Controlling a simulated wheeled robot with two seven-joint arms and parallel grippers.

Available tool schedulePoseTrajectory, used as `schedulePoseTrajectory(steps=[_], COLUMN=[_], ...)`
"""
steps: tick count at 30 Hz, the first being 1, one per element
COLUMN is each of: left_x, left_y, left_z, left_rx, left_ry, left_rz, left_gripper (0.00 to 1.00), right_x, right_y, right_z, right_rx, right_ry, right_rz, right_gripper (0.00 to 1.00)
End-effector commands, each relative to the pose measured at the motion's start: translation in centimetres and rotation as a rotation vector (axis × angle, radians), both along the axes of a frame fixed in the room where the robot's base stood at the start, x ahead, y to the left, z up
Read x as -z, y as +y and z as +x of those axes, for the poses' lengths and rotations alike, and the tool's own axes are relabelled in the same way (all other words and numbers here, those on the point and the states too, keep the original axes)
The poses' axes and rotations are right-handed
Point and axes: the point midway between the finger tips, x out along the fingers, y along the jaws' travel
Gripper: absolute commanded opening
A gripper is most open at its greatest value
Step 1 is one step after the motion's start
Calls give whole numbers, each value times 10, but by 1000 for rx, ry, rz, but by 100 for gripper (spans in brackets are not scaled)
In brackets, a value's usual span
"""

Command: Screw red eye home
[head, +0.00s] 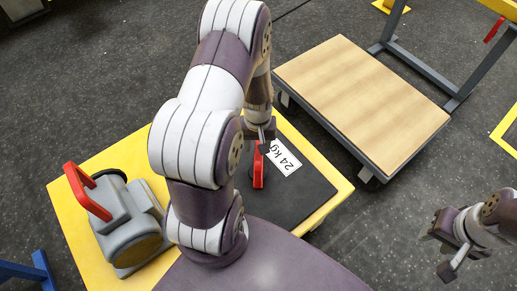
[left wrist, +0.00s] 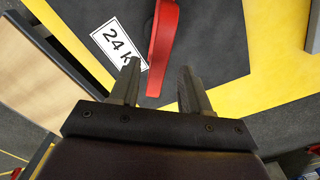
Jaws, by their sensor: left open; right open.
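The red eye (head: 258,168) stands on a dark plate on the yellow-edged platform, beside a white "24 kg" label (head: 284,158). In the left wrist view the red eye (left wrist: 163,40) reaches down from the top edge, its lower end just ahead of the gap between my fingers. My left gripper (head: 264,132) is just behind the red eye in the head view, partly hidden by my arm. In the left wrist view its two fingers (left wrist: 158,85) are apart with nothing between them. My right gripper (head: 450,252) is open and empty at the far right, over the floor.
A grey unit (head: 125,215) with a red handle (head: 84,190) stands on the platform's left part. A wooden-topped cart (head: 360,95) stands just beyond the platform. Dark floor lies free between the platform and my right gripper.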

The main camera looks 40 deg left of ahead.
Motion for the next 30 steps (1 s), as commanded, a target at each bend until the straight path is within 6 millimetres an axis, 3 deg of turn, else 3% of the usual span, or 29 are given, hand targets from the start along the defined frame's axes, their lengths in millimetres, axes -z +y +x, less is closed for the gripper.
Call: schedulePoseTrajectory(steps=[4, 13, 18, 30], left_x=[19, 22, 21, 20], left_y=[0, 0, 0, 0], left_z=[0, 0, 0, 0], left_rx=[1, 1, 1, 56], left_ry=[0, -2, -1, 0], left_rz=[0, 0, 1, 0], left_gripper=[47, 47, 0, 0], right_x=[5, 5, 5, 0], right_y=[0, 0, 0, 0], right_z=[0, 0, 0, 0], right_rx=[0, 0, 0, 0], right_ry=[0, 0, 0, 0], right_rz=[0, 0, 0, 0], right_gripper=[43, 43, 43, 43])
